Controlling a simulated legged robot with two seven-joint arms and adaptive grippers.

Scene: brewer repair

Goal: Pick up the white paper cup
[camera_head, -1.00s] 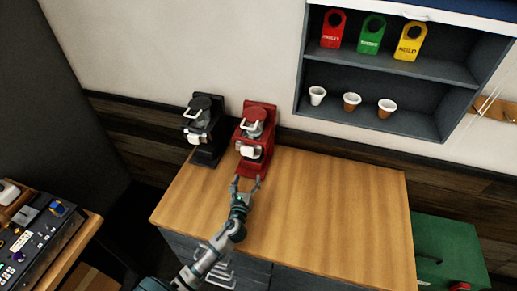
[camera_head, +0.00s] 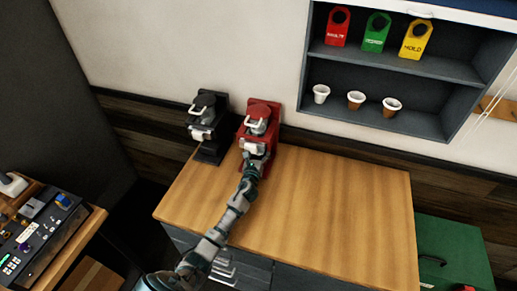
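A white cup (camera_head: 321,93) stands upright on the lower shelf of the wall unit, at the left of a short row. A white part (camera_head: 255,148) shows at the front of the red brewer (camera_head: 263,117); I cannot tell whether it is a cup or a piece of the brewer. My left gripper (camera_head: 251,164) is at the red brewer's front, just below that white part. Its fingers are small and dark against the brewer, so whether they are open or touch anything is unclear. My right gripper is not in view.
A black brewer (camera_head: 208,126) with a similar white part stands left of the red one. The wooden counter (camera_head: 340,205) is clear to the right. A green box (camera_head: 453,250) is at lower right.

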